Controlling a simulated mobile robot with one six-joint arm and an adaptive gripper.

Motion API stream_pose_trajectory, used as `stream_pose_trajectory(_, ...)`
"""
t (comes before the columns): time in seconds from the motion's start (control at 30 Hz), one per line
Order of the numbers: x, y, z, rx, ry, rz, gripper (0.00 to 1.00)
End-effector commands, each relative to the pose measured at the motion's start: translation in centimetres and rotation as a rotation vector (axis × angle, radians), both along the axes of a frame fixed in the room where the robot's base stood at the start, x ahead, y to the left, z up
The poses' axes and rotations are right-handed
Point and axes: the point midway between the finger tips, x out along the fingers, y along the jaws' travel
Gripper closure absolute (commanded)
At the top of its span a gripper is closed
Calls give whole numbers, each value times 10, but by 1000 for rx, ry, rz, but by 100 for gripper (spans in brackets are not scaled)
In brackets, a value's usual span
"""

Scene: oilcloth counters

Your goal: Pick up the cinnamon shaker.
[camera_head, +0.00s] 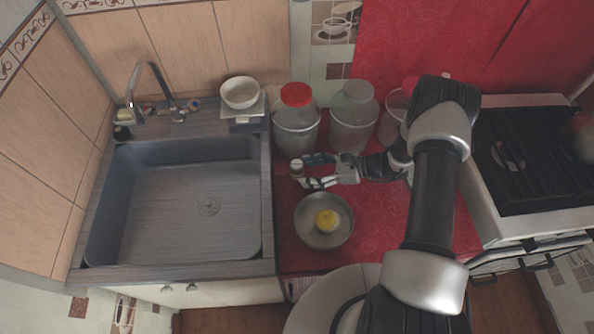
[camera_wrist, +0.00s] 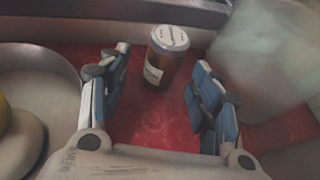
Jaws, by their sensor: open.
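The cinnamon shaker (camera_wrist: 162,62) is a small brown jar with a whitish lid and a pale label. It stands upright on the red counter. In the wrist view it is beyond and between my fingertips, slightly left of the middle. In the head view the shaker (camera_head: 297,166) is at the left tips of my fingers, its lid showing and its body partly hidden. My gripper (camera_head: 310,171) is open and empty. In the wrist view my gripper (camera_wrist: 158,75) has one finger on each side, with a gap to the shaker.
A metal bowl (camera_head: 308,234) holding a yellow item (camera_head: 327,220) stands close in front of my gripper. A red-lidded jar (camera_head: 297,132) and a pale-lidded jar (camera_head: 352,125) stand behind. The sink (camera_head: 130,215) lies left, the stove (camera_head: 530,170) right. A kitchen scale (camera_head: 244,116) carries a white bowl.

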Motion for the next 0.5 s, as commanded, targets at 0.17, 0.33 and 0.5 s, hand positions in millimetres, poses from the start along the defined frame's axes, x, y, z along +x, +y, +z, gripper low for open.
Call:
stream_pose_trajectory(0.17, 8, 26, -9, 0, 0, 5, 42)
stream_pose_trajectory(0.33, 13, 42, -15, -1, 0, 2, 42)
stream_pose_trajectory(0.5, 14, 44, -15, -1, -1, 0, 42)
